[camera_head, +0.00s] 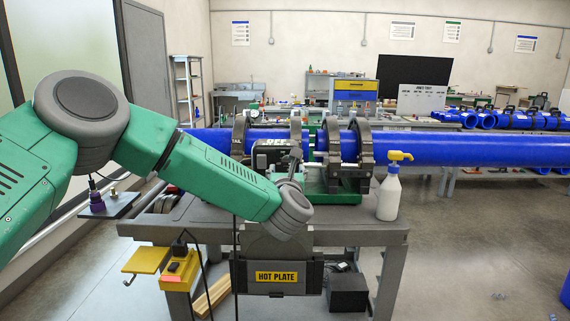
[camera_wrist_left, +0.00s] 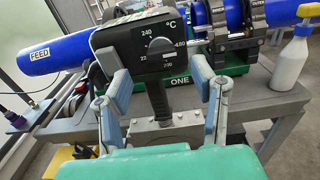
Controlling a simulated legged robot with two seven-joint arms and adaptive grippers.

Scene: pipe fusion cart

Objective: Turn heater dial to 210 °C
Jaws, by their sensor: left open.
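The heater's black control box (camera_wrist_left: 130,42) faces me in the left wrist view, with a round dial (camera_wrist_left: 161,50) on a scale marked in °C. "240" reads at the upper left of the scale; other numbers show partly, and the dial's setting is too small to tell. My left gripper (camera_wrist_left: 160,78) is open, its grey-blue fingers either side of the dial's lower part and apart from it, with nothing between them but the heater's dark handle behind. In the head view the box (camera_head: 268,151) is partly hidden by my left gripper (camera_head: 290,168). My right gripper is out of view.
Blue pipes (camera_head: 440,149) lie in the clamps (camera_head: 362,145) beside the heater. A holder marked HOT PLATE (camera_head: 277,277) hangs at the front. The floor at right is clear.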

